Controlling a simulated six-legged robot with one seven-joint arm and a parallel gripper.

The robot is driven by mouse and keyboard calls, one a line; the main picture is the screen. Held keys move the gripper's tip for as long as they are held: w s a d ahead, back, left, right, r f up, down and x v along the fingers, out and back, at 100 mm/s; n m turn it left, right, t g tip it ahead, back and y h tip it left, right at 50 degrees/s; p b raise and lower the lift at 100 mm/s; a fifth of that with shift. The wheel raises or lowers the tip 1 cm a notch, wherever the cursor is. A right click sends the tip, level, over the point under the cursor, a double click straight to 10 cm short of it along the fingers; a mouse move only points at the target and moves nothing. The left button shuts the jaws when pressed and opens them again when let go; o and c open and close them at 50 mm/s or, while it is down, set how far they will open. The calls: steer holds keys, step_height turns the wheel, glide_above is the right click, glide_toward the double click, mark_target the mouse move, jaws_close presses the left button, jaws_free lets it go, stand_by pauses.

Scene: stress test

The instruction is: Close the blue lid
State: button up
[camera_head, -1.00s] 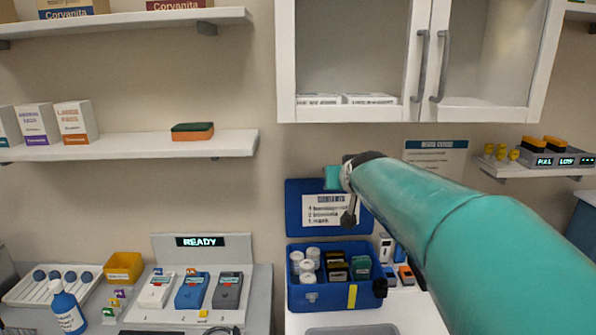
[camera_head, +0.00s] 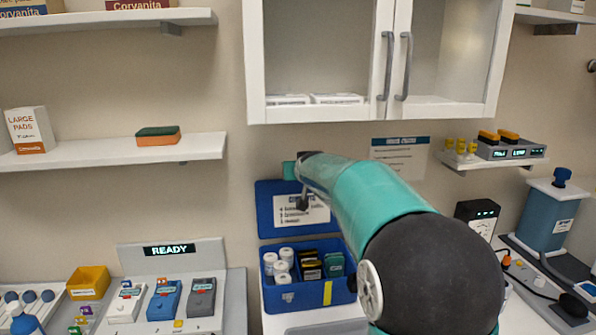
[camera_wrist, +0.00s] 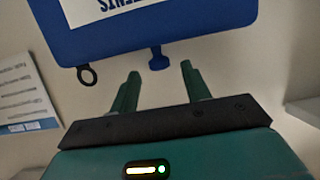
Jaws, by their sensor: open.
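The blue lid (camera_head: 268,208) stands raised at the back of the blue box (camera_head: 300,297), with a white label on its inner face. The box is open and holds white bottles and several small dark and green packs. My gripper (camera_head: 303,204) is in front of the lid's upper part in the head view, partly hidden by my arm. In the wrist view the lid (camera_wrist: 160,45) fills the top, with a ring and a small blue tab on its edge. My gripper (camera_wrist: 158,82) shows two separate fingers, empty, pointing toward the tab. Contact with the lid cannot be told.
A white wall cabinet (camera_head: 320,50) hangs above the box. A shelf (camera_head: 110,155) is on the left wall, another (camera_head: 485,160) on the right. A blue-grey container (camera_head: 548,222) stands at the right.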

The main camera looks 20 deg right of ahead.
steer(key=shift+x, duration=1.2)
steer(key=shift+s+d, duration=0.1)
jaws_close()
steer(key=shift+s, duration=0.1)
